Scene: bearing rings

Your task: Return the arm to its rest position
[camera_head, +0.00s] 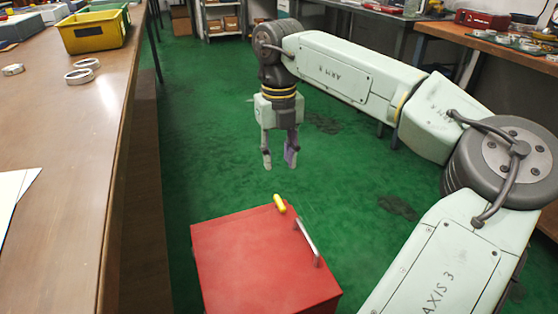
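My gripper (279,164) hangs pointing down over the green floor, near the middle of the view. Its two fingers are spread apart with nothing between them. My arm reaches in from the lower right, bends at a large joint and extends to the left to the wrist. The gripper appears behind the red box in the picture and apart from the bench on the left.
A red box (255,262) with a yellow item (280,203) and a metal handle stands in front. The left bench (60,130) holds bearing rings (79,76) and a yellow bin (92,32). Another bench stands at right (450,30), with shelves behind. Green floor is open between.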

